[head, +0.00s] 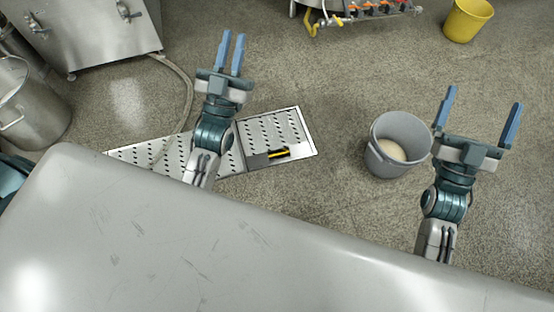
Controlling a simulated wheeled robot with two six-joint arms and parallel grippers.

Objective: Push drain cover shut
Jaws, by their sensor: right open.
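The drain cover (275,128) is a perforated metal plate in the floor near the middle of the head view. It is the right-hand section of a long drain grating (150,156). A black and yellow piece (279,153) lies at its near edge, beside a darker grey strip. Whether the cover sits flush is hard to tell. My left gripper (232,36) is above the floor, up and left of the cover, its fingers close together with a narrow gap and nothing between them. My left arm hides part of the grating. My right gripper (484,98) is wide open and empty, far right of the cover.
A grey bucket (381,166) with pale contents stands between the cover and my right gripper. A yellow bucket (467,20) is at the top right. A steel pot (32,108), a steel cabinet (95,38) and a hose (186,85) are at left. A large grey surface (200,245) fills the foreground.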

